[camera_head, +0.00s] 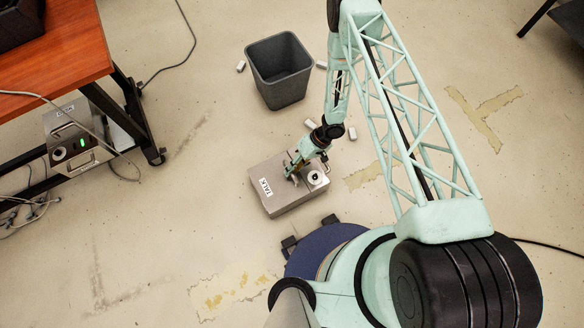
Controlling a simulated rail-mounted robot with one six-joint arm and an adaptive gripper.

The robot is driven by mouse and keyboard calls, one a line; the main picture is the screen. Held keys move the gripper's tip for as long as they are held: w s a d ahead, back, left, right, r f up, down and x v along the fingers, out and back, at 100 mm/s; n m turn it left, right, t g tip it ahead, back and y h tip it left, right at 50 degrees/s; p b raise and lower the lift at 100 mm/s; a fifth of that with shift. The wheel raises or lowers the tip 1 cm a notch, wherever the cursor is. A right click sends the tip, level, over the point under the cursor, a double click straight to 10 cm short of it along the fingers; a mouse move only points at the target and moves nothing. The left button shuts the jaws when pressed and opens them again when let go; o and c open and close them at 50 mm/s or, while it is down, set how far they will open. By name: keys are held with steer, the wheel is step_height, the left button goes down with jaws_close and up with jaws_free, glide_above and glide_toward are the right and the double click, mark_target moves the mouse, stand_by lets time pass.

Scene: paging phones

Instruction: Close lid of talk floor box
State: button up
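The talk floor box (262,198) is a grey metal box on the floor, just left of my arm, with a white label reading TALK on its left part. A round fitting with a dark centre (315,178) shows on its right part. My gripper (291,172) is over the top of the box, at or very near its upper surface. My wrist hides part of the box's far right side. The lid's edge and angle are too small to make out. The gripper's fingers are too small and overlapped to tell whether they are open or shut.
A dark grey open bin (280,68) stands behind the box, with several small white pieces on the floor around it. A wooden table (55,45) is at the upper left, with a second grey box (78,138) and cables below it. The floor left of the talk box is clear.

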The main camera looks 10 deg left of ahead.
steer(key=shift+r, duration=0.15)
steer(key=shift+w+d+r, duration=0.2)
steer(key=shift+w+r, duration=0.1)
steer(key=shift+r, duration=0.2)
steer(key=v, duration=1)
steer(key=shift+d+r, duration=0.2)
steer(key=shift+d, duration=0.05)
stand_by(0.5)
